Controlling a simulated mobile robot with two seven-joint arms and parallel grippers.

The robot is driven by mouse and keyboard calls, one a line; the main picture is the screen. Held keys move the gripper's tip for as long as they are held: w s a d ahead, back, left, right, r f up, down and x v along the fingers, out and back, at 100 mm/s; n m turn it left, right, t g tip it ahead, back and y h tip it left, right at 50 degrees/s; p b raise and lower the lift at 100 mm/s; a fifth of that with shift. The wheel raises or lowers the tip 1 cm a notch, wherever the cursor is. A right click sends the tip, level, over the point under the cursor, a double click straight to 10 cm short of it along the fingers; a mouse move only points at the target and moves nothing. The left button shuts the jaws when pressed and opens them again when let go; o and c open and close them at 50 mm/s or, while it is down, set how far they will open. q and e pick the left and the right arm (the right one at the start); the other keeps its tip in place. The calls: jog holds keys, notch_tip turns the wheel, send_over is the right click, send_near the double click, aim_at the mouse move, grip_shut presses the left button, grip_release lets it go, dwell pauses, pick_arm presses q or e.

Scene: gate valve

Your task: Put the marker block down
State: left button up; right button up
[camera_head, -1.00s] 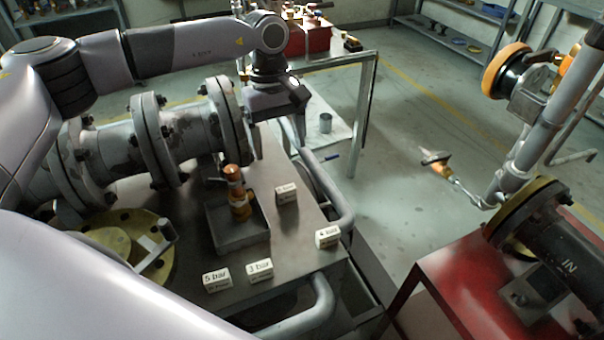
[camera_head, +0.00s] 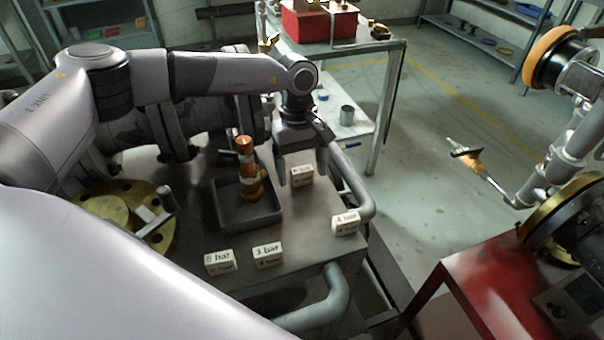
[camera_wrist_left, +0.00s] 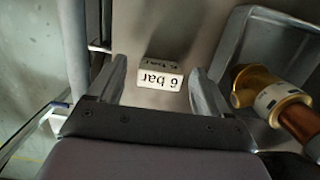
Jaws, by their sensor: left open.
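Several white marker blocks with bar labels stand on the grey metal bench. The one reading 6 bar (camera_wrist_left: 161,75) lies between the fingers in the left wrist view; it also shows in the head view (camera_head: 301,175). My left gripper (camera_head: 303,178) is open, pointing down, one finger on either side of this block. In the left wrist view gaps show between the block and both fingers (camera_wrist_left: 160,88). The block appears to rest on the bench. Other blocks stand nearer the front: 5 bar (camera_head: 220,262), 3 bar (camera_head: 268,255) and 4 bar (camera_head: 345,222). My right gripper is not in view.
A grey tray (camera_head: 232,217) holding a brass and copper fitting (camera_head: 248,172) stands just left of the gripper. A brass flange (camera_head: 100,212) lies further left. A curved grey pipe (camera_head: 352,185) borders the bench's right edge. Bare bench lies between tray and front blocks.

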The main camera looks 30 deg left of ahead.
pick_arm(q)
jog(key=shift+f, duration=0.4)
jog(key=c, duration=1.1)
